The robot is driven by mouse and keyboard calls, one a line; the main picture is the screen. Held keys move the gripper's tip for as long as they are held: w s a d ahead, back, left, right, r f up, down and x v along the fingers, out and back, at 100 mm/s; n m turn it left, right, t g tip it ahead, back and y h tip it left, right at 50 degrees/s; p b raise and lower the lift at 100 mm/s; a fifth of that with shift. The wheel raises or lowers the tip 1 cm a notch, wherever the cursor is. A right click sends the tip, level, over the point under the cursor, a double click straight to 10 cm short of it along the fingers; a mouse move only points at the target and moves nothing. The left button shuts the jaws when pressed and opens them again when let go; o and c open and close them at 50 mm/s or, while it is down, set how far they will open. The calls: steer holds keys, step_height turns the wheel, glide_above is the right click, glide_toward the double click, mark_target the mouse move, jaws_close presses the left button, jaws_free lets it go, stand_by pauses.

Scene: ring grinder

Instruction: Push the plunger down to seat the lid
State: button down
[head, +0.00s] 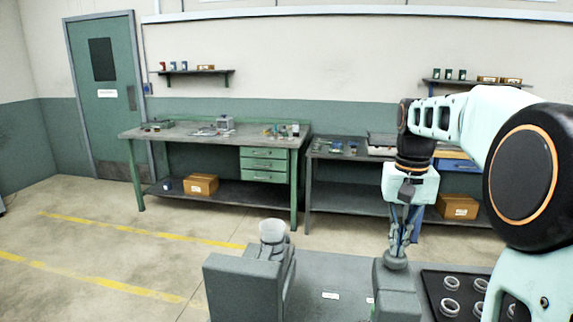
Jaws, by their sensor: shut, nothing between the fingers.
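My gripper (399,243) points down at the right of the table, its fingers together. Its tips are at a grey round knob (395,262), which may be the plunger, on top of a grey upright block (396,293). I cannot tell whether the tips touch the knob. No lid can be made out there; the top of the block is partly hidden by the knob. A pale translucent cup (272,230) sits on a grey machine (243,286) at the left of the table.
The grey table (325,272) is mostly bare between machine and block. A dark tray (433,291) with several pale rings lies at the right, near my arm. Workbenches (214,137) stand along the far wall, apart from this table.

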steer(key=shift+s+f, duration=0.15)
steer(key=shift+f, duration=0.05)
step_height(320, 180, up, 9)
steer(key=p, duration=0.8)
steer(key=shift+p, duration=0.3)
steer(key=shift+w, duration=0.2)
